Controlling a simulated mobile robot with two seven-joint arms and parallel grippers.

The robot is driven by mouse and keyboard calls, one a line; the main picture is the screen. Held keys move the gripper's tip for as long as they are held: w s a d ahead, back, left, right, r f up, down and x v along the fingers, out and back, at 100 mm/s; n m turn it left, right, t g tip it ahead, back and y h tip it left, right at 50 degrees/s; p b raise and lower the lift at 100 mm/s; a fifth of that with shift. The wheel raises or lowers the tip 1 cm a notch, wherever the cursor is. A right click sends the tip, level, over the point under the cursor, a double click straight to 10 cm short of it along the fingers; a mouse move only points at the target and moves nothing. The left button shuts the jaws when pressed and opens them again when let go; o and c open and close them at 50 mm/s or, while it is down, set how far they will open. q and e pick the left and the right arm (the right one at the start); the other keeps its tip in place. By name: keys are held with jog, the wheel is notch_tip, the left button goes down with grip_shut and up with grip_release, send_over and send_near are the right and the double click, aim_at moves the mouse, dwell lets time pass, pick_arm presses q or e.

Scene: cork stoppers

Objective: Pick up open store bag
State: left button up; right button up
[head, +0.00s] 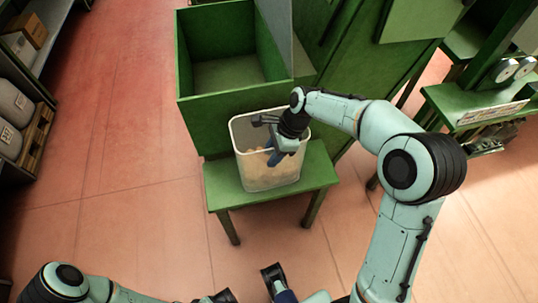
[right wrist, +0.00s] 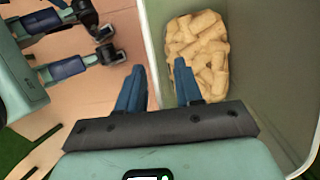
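The open store bag (head: 268,181) is a pale, see-through, box-shaped container on a small green table in the head view. Tan cork stoppers (right wrist: 197,57) lie in its bottom. My right gripper (head: 274,156) is at the bag, pointing down. In the right wrist view its two blue fingers (right wrist: 158,82) are apart, and the bag's pale rim (right wrist: 147,45) runs between them, one finger on each side. I see no closing on the wall. My left gripper (right wrist: 107,42) is open and empty, away from the bag; its fingers show at the head view's bottom edge.
The small green table (head: 224,189) stands against a large green open-topped bin (head: 222,128). A green machine stand (head: 472,100) is at the right. Shelves with boxes and sacks (head: 14,103) line the left. The reddish floor (head: 110,130) on the left is clear.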

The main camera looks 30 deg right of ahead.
grip_shut()
jog(key=shift+r, duration=0.1)
dwell(1.3)
